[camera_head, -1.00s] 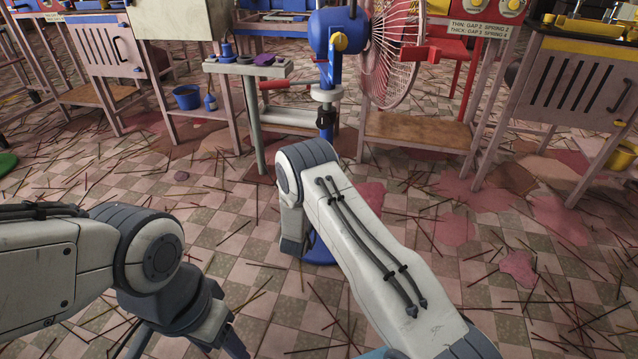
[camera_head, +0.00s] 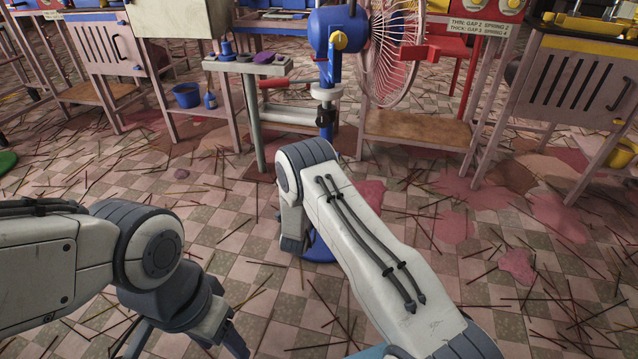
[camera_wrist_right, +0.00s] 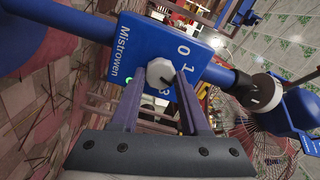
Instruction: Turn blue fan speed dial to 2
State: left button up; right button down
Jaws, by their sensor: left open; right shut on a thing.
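The blue fan (camera_head: 330,27) stands upright at the top middle of the head view, its wire cage (camera_head: 392,55) facing right. In the right wrist view its blue dial plate (camera_wrist_right: 140,45) reads "Mistrowen" and bears a 0; other digits are partly hidden by my fingers. The pale faceted dial (camera_wrist_right: 160,72) sits on this plate. My right gripper (camera_wrist_right: 160,80) is shut on the dial, one finger on each side. I cannot tell the dial's setting. In the head view my right arm hides this gripper. My left gripper (camera_head: 188,345) is open and empty at the bottom left, over the floor.
A small table (camera_head: 248,67) with little items stands left of the fan pole. A blue bucket (camera_head: 187,95) is farther left. Workbenches line the back, and a slatted cabinet (camera_head: 575,85) stands at right. The tiled floor is strewn with thin sticks.

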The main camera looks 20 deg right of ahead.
jog(key=shift+c, duration=2)
grip_release()
jog(key=shift+s+d+f, duration=0.15)
jog(key=p+v, duration=0.4)
jog(key=v, duration=0.6)
jog(key=shift+a+p, duration=0.25)
jog(key=shift+p, duration=0.1)
